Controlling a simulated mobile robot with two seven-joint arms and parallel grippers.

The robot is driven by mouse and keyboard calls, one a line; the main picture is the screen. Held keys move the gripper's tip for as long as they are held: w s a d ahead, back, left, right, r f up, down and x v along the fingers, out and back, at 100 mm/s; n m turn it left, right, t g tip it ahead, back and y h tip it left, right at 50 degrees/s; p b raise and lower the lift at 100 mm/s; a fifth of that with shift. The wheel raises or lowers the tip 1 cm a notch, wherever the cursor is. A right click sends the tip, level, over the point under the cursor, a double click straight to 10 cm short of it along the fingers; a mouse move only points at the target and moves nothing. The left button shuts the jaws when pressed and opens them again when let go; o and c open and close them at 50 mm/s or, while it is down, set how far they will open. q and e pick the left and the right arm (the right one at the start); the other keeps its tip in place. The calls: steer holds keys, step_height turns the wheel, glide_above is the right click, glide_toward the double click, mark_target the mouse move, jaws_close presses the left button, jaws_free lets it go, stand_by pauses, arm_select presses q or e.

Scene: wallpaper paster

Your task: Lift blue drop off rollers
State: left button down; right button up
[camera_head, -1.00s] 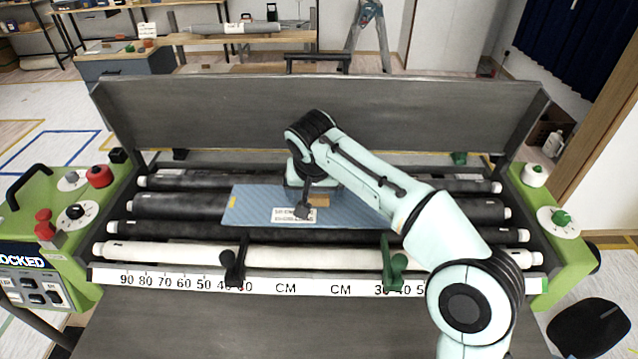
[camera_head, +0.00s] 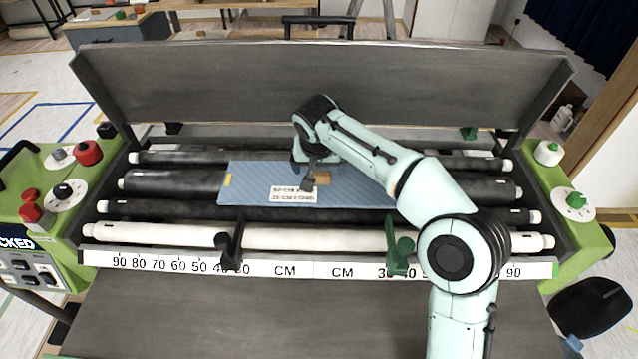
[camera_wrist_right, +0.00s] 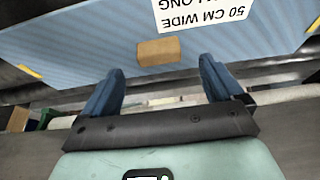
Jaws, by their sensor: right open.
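The blue drop (camera_head: 255,182) is a flat blue striped sheet with a white label and a small tan block (camera_head: 322,178) on it. It lies across the dark rollers (camera_head: 160,182). My right gripper (camera_head: 309,183) is over the sheet, next to the tan block. In the right wrist view, my right gripper (camera_wrist_right: 160,88) is open, its two blue fingers apart with nothing between them. The tan block (camera_wrist_right: 159,51) and the blue drop (camera_wrist_right: 90,45) show just beyond the fingertips. Whether the fingers touch the sheet cannot be told. My left gripper is not in view.
A white roller (camera_head: 300,238) and a CM ruler strip (camera_head: 290,271) run along the front. A black clip (camera_head: 230,246) and a green clip (camera_head: 400,250) stand on them. A tall grey panel (camera_head: 320,85) rises behind. Green control housings with knobs flank both ends.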

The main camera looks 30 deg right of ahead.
mark_target(319, 174)
steer(key=b+x, duration=0.1)
steer(key=x, duration=0.4)
steer(key=shift+s, duration=0.1)
steer(key=c, duration=1.2)
steer(key=shift+r, duration=0.1)
steer(key=shift+c, duration=0.2)
